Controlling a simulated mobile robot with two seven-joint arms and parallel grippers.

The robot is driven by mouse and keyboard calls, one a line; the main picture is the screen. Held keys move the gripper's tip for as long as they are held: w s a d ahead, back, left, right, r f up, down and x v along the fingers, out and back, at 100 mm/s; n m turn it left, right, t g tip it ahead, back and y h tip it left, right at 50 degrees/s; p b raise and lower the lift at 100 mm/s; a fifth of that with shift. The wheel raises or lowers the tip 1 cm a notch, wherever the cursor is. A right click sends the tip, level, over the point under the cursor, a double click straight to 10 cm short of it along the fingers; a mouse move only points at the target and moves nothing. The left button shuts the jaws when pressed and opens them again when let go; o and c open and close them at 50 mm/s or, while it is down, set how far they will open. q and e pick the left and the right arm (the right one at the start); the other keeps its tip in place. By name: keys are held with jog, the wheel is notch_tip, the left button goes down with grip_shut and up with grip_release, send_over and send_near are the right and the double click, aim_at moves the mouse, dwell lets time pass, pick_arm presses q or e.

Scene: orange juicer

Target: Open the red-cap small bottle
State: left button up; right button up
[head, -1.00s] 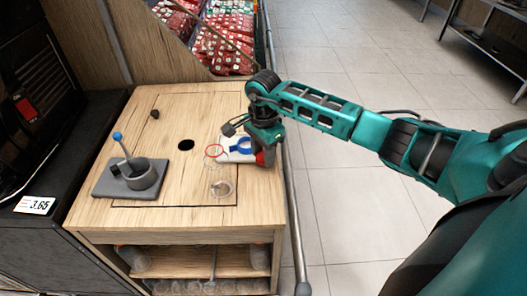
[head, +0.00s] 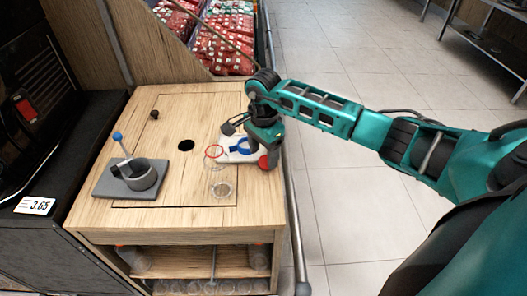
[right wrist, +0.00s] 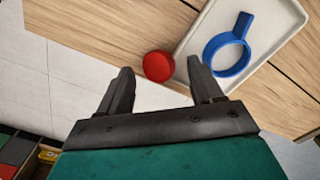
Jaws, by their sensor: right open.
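The red cap (head: 263,162) shows at the right edge of the wooden table, just below my right gripper (head: 271,152) in the head view. In the right wrist view the red cap (right wrist: 158,66) appears as a round red disc seen from above, beside the white tray. The bottle body under it is hidden. My right gripper (right wrist: 159,68) is open. Its two dark fingers appear on either side of the cap in the picture, with visible gaps; I cannot tell the height between them. My left gripper is not in view.
The white tray (right wrist: 196,38) holds a blue ring-shaped tool (right wrist: 228,54). A grey juicer base (head: 140,176) is at left. The wooden table (head: 205,110) has free room behind.

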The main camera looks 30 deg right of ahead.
aim_at(264, 161)
pick_arm(q)
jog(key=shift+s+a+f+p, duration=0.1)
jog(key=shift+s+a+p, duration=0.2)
jog(key=shift+p, duration=0.1)
pick_arm(e)
notch_tip(264, 161, up, 12)
jog(key=shift+f, duration=0.2)
